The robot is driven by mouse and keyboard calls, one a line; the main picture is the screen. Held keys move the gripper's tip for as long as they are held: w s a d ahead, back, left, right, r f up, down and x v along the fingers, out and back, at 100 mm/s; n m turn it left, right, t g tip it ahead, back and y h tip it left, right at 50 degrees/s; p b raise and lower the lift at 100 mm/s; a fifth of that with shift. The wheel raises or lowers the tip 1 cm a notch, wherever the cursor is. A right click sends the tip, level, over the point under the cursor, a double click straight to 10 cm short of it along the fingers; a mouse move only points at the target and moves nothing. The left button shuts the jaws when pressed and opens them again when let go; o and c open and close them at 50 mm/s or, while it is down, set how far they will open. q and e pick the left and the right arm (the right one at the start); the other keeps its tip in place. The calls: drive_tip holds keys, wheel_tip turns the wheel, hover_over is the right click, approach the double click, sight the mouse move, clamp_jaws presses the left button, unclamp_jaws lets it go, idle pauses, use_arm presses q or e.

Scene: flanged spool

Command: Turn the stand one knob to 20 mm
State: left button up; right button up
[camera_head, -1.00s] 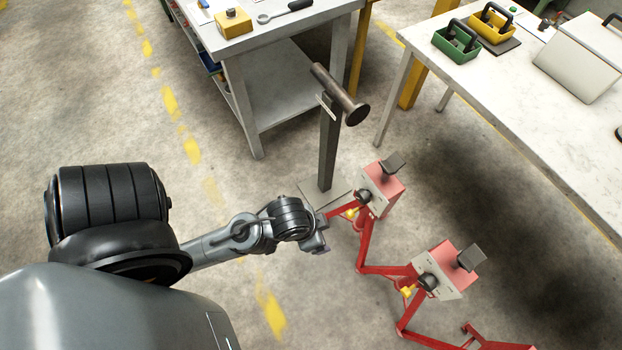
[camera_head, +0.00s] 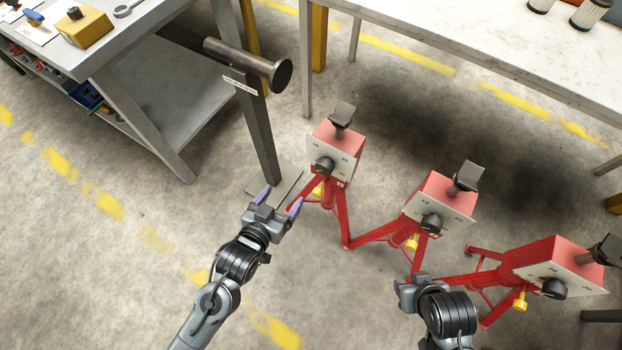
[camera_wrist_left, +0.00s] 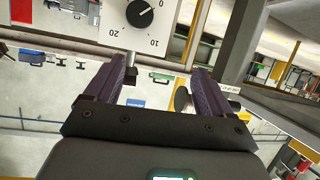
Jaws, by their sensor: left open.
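Several red stands stand on the floor, each with a black knob on a pale dial plate: the leftmost stand (camera_head: 340,142), the middle stand (camera_head: 445,192) and the right stand (camera_head: 553,257). My left gripper (camera_head: 279,198) is open and empty, its purple fingers spread, left of and below the leftmost stand's knob (camera_head: 325,164) and apart from it. In the left wrist view a black knob (camera_wrist_left: 140,13) sits at the top, just beyond the fingers (camera_wrist_left: 156,88), on a white plate with numbers including 10 and 20. My right gripper (camera_head: 412,290) is below the middle stand; its fingers are not clear.
A grey post (camera_head: 257,130) with a flanged spool (camera_head: 250,63) on top stands left of the leftmost stand. A grey workbench (camera_head: 95,45) is at the upper left, a pale table (camera_head: 450,50) at the upper right. Floor at the lower left is clear.

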sight(322, 170)
use_arm(q)
drive_tip(key=w+d+f+m+t+h+b, duration=0.25)
drive_tip(key=w+d+f+b, duration=0.2)
drive_tip(key=f+b, duration=0.5)
drive_tip(key=shift+t+h, duration=0.35)
drive_tip(key=shift+h, duration=0.1)
drive_tip(key=b+x, duration=0.2)
drive_tip(key=x, duration=0.1)
drive_tip(key=b+x, duration=0.2)
drive_tip(key=x, duration=0.1)
drive_tip(key=b+x, duration=0.1)
drive_tip(key=x, duration=0.2)
drive_tip(key=shift+s+d+r+b, duration=0.1)
drive_tip(key=shift+d+r+b, duration=0.15)
drive_tip(key=shift+b, duration=0.15)
drive_tip(key=shift+b+x, duration=0.35)
drive_tip(key=shift+x, duration=0.5)
use_arm(e)
wheel_tip(322, 170, down, 19)
drive_tip(key=shift+w+a+r, duration=0.15)
drive_tip(key=shift+w+a, duration=0.05)
use_arm(q)
drive_tip(key=shift+r, duration=0.15)
drive_tip(key=shift+c, duration=0.2)
